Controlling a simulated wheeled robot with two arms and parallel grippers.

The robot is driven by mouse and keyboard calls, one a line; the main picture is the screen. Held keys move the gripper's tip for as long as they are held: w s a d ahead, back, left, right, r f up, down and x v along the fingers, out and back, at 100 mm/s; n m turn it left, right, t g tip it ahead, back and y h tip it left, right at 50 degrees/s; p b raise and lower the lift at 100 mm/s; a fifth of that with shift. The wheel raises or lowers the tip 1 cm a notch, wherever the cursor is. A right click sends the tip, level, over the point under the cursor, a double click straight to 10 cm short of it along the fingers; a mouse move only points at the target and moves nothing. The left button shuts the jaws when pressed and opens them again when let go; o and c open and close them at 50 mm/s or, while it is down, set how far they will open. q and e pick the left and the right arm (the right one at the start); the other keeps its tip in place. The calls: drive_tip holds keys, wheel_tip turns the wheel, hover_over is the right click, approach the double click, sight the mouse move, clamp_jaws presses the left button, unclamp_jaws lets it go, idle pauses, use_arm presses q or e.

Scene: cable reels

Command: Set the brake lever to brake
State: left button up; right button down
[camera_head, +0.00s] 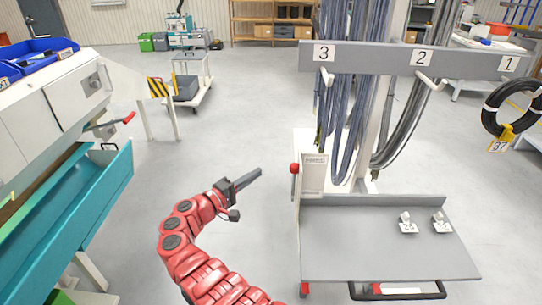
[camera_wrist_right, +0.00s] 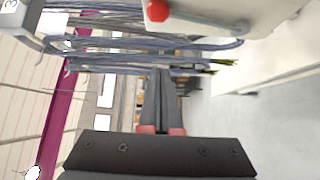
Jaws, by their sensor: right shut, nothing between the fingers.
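The brake lever (camera_head: 294,169) has a red knob and sits at the left side of a pale labelled box (camera_head: 314,172) on the cable rack cart. Its exact setting is too small to read. In the right wrist view, the red knob (camera_wrist_right: 157,11) shows at the top, with a grey rod running right from it along the pale housing. My right gripper (camera_head: 258,174) is left of the lever, apart from it, with its fingers pointing right. In the wrist view its dark fingers (camera_wrist_right: 160,100) are together and empty. My left gripper is out of view.
The cart has a grey deck (camera_head: 375,255) and a numbered crossbar (camera_head: 450,60). Blue and grey cables (camera_head: 345,110) hang close behind the lever box. A teal drawer (camera_head: 75,215) stands open at left. Grey floor between drawer and cart is clear around my arm.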

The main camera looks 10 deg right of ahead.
drive_tip(key=shift+s+r, duration=0.2)
drive_tip(key=shift+r, duration=0.2)
drive_tip(key=shift+d, duration=0.15)
drive_tip(key=p, duration=0.5)
hover_over(294, 183)
drive_tip(key=w+a, duration=0.1)
drive_tip(key=a, duration=0.2)
drive_tip(key=shift+w+r, duration=0.1)
drive_tip(key=shift+w, duration=0.05)
